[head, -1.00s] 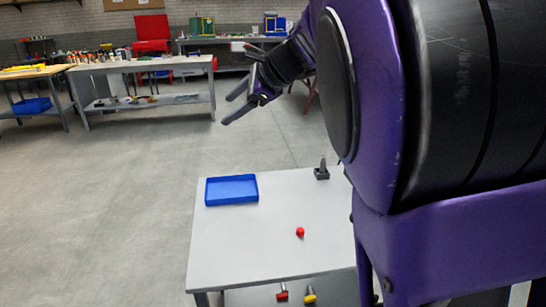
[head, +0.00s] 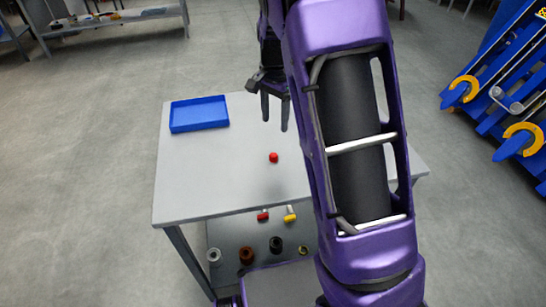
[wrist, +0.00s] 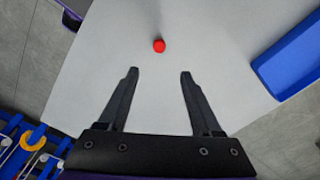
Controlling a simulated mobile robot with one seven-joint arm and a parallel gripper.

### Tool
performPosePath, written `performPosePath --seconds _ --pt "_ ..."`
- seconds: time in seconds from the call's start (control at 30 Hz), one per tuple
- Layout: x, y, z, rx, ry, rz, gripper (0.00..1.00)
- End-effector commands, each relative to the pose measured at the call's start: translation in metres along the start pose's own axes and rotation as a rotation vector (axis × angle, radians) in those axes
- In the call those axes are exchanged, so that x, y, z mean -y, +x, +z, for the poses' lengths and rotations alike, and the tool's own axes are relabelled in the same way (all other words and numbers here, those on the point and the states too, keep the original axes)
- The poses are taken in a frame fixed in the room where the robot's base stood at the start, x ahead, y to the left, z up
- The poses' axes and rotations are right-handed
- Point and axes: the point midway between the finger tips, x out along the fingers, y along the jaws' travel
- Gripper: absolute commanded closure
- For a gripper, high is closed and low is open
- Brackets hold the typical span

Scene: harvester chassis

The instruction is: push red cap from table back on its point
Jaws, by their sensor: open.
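The small red cap (head: 273,157) lies on the bare top of the white-grey table (head: 195,180). In the wrist view the red cap (wrist: 159,46) shows ahead of the fingertips, roughly centred between them. My gripper (head: 274,112) is above the table, pointing down, with its fingers apart and nothing between them. The open fingers (wrist: 158,72) also show in the wrist view. The gripper is apart from the cap. The cap's point cannot be made out in either view; my arm hides the table's right part in the head view.
A blue tray (head: 199,114) sits at the table's back left. Red-ended (head: 263,215) and yellow-ended (head: 290,214) pieces and several round parts rest on the lower shelf (head: 232,238). Blue frames with yellow hooks (head: 523,137) stand at the right. Tabletop around the cap is clear.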

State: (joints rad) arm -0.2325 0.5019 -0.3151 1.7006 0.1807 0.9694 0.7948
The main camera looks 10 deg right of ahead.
Motion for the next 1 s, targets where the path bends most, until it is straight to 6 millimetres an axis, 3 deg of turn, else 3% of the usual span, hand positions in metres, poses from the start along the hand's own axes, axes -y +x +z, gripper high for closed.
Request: performPosePath --seconds 0.1,0.3,0.57,0.83,1.0 --pt "-0.001 0.03 0.001 0.002 0.001 0.004 0.34" --pt "-0.001 0.062 0.0 0.001 0.001 0.001 0.34" --pt "-0.001 0.076 0.001 0.001 0.002 0.0 0.34" --pt "-0.003 0.115 0.005 0.002 0.001 0.002 0.34" --pt "-0.002 0.123 0.004 0.0 0.002 -0.002 0.34"
